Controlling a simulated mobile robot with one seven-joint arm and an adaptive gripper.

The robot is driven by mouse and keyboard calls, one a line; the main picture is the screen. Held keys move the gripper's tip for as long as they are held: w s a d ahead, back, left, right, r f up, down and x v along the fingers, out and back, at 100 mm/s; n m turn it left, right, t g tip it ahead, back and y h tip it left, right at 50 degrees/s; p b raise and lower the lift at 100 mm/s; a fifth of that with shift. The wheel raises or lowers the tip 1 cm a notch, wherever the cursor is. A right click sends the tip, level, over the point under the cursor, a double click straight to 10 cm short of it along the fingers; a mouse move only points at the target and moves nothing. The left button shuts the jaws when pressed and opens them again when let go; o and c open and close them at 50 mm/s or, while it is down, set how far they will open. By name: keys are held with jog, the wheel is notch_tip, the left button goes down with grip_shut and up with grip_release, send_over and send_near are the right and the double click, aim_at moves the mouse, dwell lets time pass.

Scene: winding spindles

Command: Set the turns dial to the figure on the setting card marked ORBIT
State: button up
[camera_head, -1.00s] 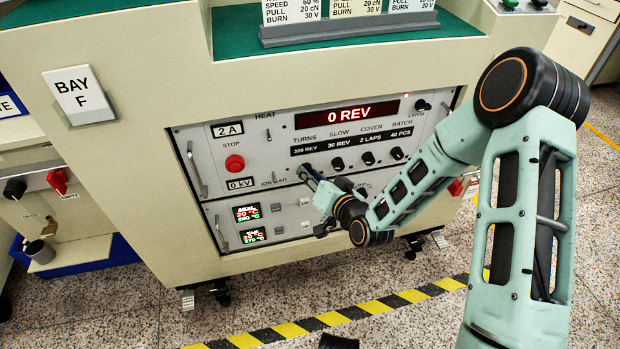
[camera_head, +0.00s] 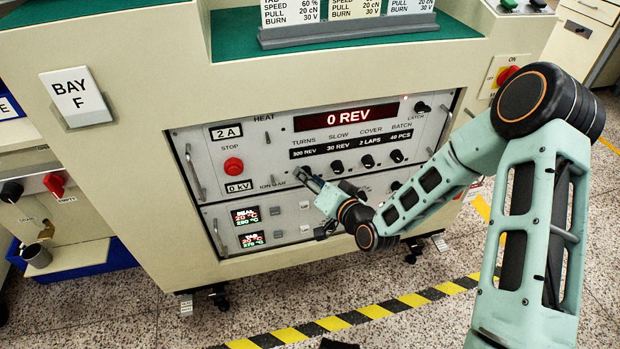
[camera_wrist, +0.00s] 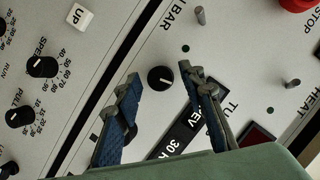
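The turns dial, a round black knob with a white pointer line, shows in the wrist view (camera_wrist: 160,79). In the head view it is hidden by my gripper (camera_head: 303,174), under the TURNS label. The turns readout (camera_head: 309,152) appears to read 300 REV. In the wrist view my gripper (camera_wrist: 170,86) has its fingers apart, one on each side of the dial, with gaps showing. I cannot tell how far its tips are from the panel. Several setting cards (camera_head: 355,7) stand in a grey holder on top. Their headings are cut off, so ORBIT cannot be read.
The slow (camera_head: 337,166), cover (camera_head: 366,160) and batch (camera_head: 396,156) dials sit close to the right. The main display (camera_head: 346,117) reads 0 REV. A red stop button (camera_head: 233,166) and a metal handle (camera_head: 194,171) are to the left. Striped floor tape (camera_head: 373,311) runs in front.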

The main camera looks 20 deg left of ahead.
jog(key=v, duration=0.7)
jog(key=shift+s+d, duration=0.15)
jog(key=shift+d, duration=0.05)
dwell(0.5)
